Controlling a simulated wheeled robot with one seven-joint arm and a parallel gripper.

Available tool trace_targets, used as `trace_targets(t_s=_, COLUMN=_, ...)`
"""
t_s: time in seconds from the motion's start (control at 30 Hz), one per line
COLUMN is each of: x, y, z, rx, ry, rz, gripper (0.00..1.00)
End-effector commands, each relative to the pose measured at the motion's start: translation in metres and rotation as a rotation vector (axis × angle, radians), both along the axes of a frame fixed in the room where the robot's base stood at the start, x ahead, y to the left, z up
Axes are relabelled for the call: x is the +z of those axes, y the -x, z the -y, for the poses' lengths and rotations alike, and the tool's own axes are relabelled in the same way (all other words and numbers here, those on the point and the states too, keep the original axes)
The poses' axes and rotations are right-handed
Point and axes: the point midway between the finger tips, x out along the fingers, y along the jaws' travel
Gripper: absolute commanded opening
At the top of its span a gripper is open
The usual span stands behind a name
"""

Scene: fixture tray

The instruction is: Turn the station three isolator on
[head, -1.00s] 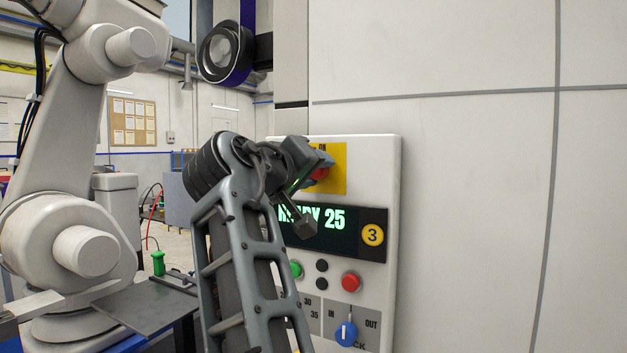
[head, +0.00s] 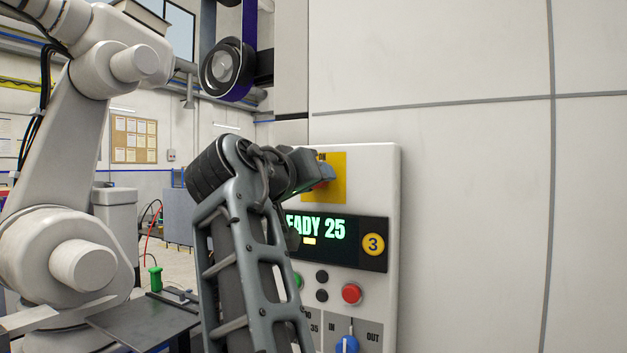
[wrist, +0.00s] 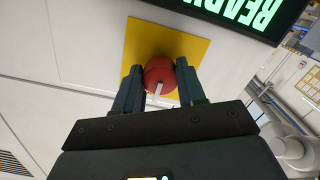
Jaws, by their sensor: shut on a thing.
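The isolator is a red rotary knob (wrist: 160,72) on a yellow plate (wrist: 193,48), at the top of the station three panel (head: 391,160). In the wrist view my gripper (wrist: 160,82) has one finger on each side of the knob, shut on it. A white mark on the knob shows between the fingers, on the side away from the display. In the head view the plate (head: 338,189) is partly covered by my gripper (head: 322,174), and little of the knob shows. The plate's lettering is mostly hidden.
Below the plate are a green-lettered display (head: 335,233) reading "EADY 25", a yellow "3" badge (head: 373,244), a red button (head: 352,293), black buttons and a blue knob (head: 346,345). A white robot arm (head: 75,235) stands left. Bare wall (head: 470,220) lies right.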

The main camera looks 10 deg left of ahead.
Motion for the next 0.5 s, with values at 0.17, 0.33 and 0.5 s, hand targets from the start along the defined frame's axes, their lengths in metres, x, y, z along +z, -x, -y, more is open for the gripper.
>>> trace_targets(t_s=0.17, x=-0.0039, y=-0.0006, z=0.0002, rx=-0.001, ry=0.0, rz=-0.007, gripper=0.42)
trace_targets(t_s=0.33, x=-0.0026, y=-0.0004, z=0.0001, rx=-0.001, ry=0.0, rz=-0.005, gripper=0.58)
trace_targets(t_s=0.5, x=-0.0014, y=-0.0001, z=0.0, rx=0.0, ry=0.001, rz=-0.004, gripper=0.65)
